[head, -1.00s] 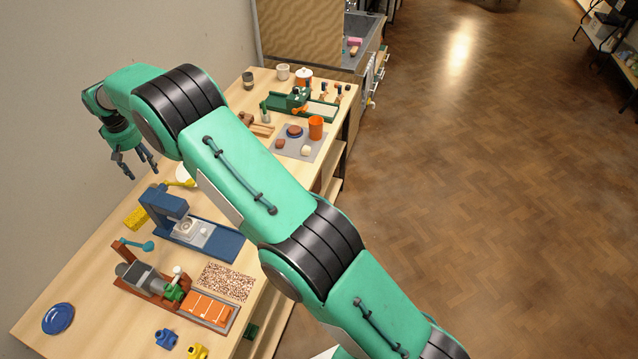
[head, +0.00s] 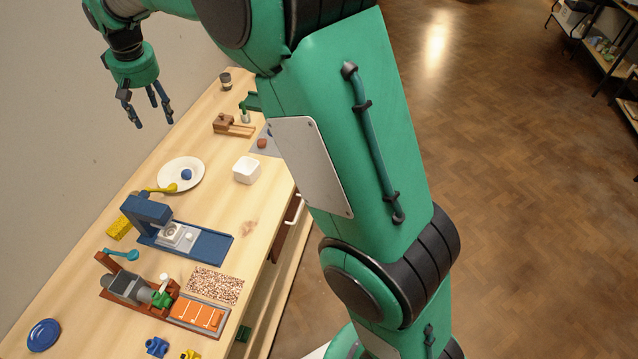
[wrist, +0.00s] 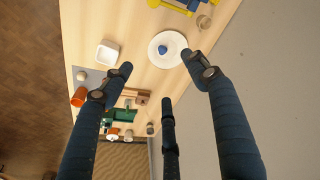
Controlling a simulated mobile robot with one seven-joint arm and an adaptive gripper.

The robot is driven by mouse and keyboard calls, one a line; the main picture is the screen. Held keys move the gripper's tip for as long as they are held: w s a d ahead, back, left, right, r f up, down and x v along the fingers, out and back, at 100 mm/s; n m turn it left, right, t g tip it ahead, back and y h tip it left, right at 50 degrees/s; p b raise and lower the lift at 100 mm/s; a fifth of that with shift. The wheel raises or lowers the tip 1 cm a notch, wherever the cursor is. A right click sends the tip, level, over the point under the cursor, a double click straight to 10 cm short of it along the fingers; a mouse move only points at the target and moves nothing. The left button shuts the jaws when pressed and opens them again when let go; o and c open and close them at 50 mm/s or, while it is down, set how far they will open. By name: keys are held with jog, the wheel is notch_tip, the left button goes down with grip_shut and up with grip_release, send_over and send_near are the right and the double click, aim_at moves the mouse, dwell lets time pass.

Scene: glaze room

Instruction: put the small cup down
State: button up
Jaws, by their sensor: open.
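My gripper (head: 146,108) hangs open and empty in the air over the wall side of the bench, its fingers pointing down. In the wrist view its dark fingers (wrist: 168,105) are spread with nothing between them. I cannot tell which thing is the small cup. A dark grey cup (head: 225,81) stands upright at the far end of the bench, apart from my gripper. A small blue rounded thing (head: 186,174) lies on a white plate (head: 168,183); its exact shape is unclear. A white squarish bowl (head: 246,170) stands right of the plate.
A yellow ladle (head: 165,189) lies by the plate. A blue machine (head: 180,228) and a rust-coloured device (head: 150,290) stand nearer, with a blue dish (head: 43,335) at left.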

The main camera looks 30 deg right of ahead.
jog(key=s+d+r+m, duration=0.1)
jog(key=s+d+r, duration=0.35)
jog(key=s, duration=0.35)
jog(key=s+d+r+t, duration=0.1)
jog(key=s+d+r, duration=0.2)
jog(key=s+d, duration=0.35)
jog(key=s+d+r+m, duration=0.1)
jog(key=s+d+r, duration=0.25)
jog(key=s, duration=0.45)
jog(key=s+d+f, duration=0.2)
jog(key=s+d, duration=0.1)
jog(key=s, duration=0.5)
jog(key=s+d+f+m+t, duration=0.1)
jog(key=s+d+f, duration=0.1)
jog(key=s, duration=0.6)
jog(key=s+d+f+t, duration=0.1)
jog(key=s+d, duration=0.3)
jog(key=s, duration=0.4)
jog(key=shift+f+m+h, duration=0.3)
jog(key=shift+f, duration=0.45)
jog(key=shift+s+f, duration=0.1)
notch_tip(320, 180, down, 5)
jog(key=b, duration=0.5)
jog(key=shift+f, duration=0.1)
